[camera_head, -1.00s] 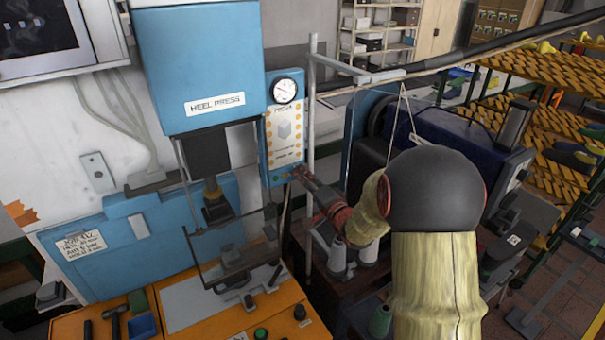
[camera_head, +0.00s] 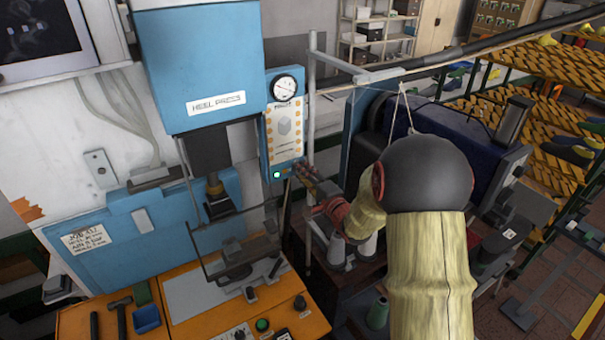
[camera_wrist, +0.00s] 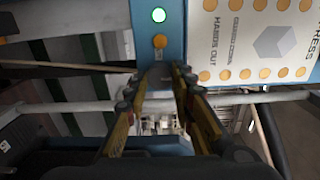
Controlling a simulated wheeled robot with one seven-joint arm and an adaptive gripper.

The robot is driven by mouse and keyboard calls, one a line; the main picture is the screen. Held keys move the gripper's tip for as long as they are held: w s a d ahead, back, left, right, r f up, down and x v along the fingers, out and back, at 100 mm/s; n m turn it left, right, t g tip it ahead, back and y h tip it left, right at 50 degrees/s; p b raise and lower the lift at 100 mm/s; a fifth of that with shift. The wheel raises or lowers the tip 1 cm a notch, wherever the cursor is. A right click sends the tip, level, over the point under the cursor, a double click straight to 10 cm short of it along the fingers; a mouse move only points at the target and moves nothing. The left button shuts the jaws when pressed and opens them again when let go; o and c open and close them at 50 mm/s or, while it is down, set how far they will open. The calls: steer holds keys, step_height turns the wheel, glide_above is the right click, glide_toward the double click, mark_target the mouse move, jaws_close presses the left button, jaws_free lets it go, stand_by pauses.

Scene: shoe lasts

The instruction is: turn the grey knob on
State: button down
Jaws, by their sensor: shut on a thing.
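The blue control panel (camera_head: 270,150) stands beside the heel press. A green lamp (camera_head: 277,174) glows at its lower end, and it also shows lit in the wrist view (camera_wrist: 158,15). An orange button (camera_wrist: 160,41) is just below it there. My gripper (camera_head: 297,169) reaches the panel's lower right corner. In the wrist view its fingertips (camera_wrist: 159,74) are closed in at the panel's bottom edge, around the grey knob. The knob is mostly hidden between the fingers, so its angle cannot be read.
The heel press (camera_head: 200,65) with its clear guard (camera_head: 240,250) is left of my arm. An upright metal post (camera_head: 311,130) stands close to my gripper.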

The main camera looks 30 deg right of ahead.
steer(key=shift+f, duration=0.1)
steer(key=c, duration=1.5)
jaws_free()
steer(key=s, duration=1.2)
steer(key=shift+d, duration=0.2)
